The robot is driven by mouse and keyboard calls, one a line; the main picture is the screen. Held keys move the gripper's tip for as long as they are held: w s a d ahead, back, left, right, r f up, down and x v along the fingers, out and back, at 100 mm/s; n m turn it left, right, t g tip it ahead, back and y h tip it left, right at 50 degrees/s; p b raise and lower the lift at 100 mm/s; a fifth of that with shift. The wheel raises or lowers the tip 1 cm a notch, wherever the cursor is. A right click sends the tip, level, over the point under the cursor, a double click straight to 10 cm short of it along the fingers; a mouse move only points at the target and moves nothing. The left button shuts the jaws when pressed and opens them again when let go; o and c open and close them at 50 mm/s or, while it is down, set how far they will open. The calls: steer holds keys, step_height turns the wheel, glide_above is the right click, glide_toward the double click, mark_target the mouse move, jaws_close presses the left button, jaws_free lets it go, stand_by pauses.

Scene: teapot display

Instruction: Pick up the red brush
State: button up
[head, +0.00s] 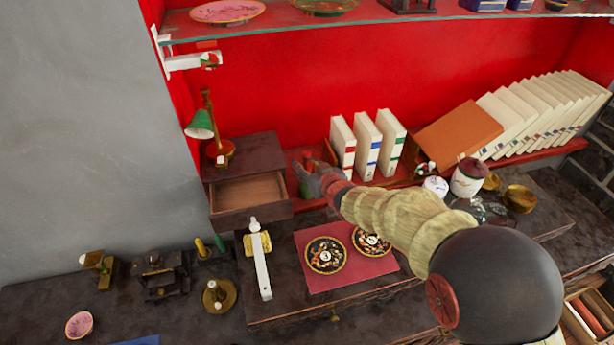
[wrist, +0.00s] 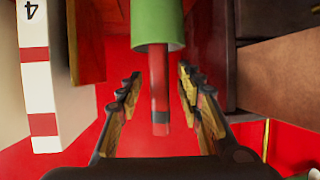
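The red brush (wrist: 158,85) is a slim red stick with a darker band near its end. It comes out of a green cylindrical holder (wrist: 158,25) in the wrist view. In the head view a small red tip (head: 308,158) shows beside the cabinet, with the green holder (head: 303,184) below, partly covered by my gripper. My gripper (head: 313,172) is open. In the wrist view its two fingers (wrist: 160,92) stand on either side of the brush, with a visible gap on each side.
White books (head: 366,147) stand close to the right of my gripper. A dark cabinet (head: 247,170) with an open drawer and a green lamp (head: 201,124) stand to the left. A pink mat (head: 347,276) with two round dishes lies in front. A glass shelf (head: 330,20) runs above.

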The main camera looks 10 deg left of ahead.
steer(key=shift+c, duration=0.9)
steer(key=c, duration=0.7)
jaws_close()
